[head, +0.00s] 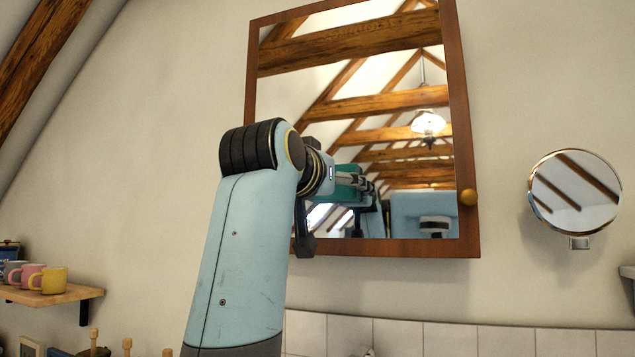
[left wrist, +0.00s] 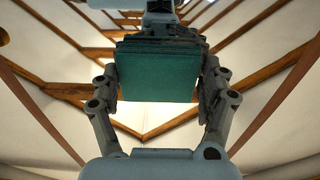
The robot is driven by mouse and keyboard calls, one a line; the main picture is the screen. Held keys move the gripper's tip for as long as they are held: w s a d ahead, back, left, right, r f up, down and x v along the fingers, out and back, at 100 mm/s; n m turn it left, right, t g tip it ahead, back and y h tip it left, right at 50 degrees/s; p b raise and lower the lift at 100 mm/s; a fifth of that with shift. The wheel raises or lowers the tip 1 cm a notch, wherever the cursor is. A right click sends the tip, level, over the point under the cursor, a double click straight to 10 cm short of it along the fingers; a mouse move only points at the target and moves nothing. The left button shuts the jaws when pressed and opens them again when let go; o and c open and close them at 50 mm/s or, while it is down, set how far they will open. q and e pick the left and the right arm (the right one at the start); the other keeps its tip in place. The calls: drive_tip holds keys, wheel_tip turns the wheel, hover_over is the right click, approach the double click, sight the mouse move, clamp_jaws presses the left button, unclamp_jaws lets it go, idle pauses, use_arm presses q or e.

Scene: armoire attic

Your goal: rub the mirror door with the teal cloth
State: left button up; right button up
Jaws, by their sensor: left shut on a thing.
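The mirror door (head: 345,107) is a wood-framed mirror on the wall, with a round brass knob (head: 468,197) at its lower right. My left gripper (head: 352,181) is in front of the lower middle of the glass, partly hidden by my own arm. It is shut on the teal cloth (head: 345,190), which shows as a folded dark teal block between the fingers in the left wrist view (left wrist: 158,75). The cloth is at or very near the glass; I cannot tell whether it touches. Its reflection and that of my arm show in the mirror. My right gripper is not in view.
A round shaving mirror (head: 575,192) is mounted on the wall at the right. A wooden shelf (head: 70,294) with several mugs is at the lower left. White tiles (head: 395,335) run along the wall below. The wall between the door and shaving mirror is bare.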

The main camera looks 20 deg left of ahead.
use_arm(q)
drive_tip(key=shift+d, duration=0.25)
drive_tip(key=d, duration=0.3)
drive_tip(key=shift+f, duration=0.1)
drive_tip(key=shift+c, duration=0.9)
drive_tip(key=shift+s+d+p, duration=0.1)
drive_tip(key=shift+d+p, duration=0.05)
drive_tip(key=shift+p, duration=0.5)
drive_tip(key=shift+a+p, duration=1)
drive_tip(key=shift+a, duration=0.6)
drive_tip(key=a+p, duration=0.3)
drive_tip(key=a, duration=0.4)
drive_tip(key=shift+s+a, duration=0.1)
drive_tip(key=shift+a, duration=0.25)
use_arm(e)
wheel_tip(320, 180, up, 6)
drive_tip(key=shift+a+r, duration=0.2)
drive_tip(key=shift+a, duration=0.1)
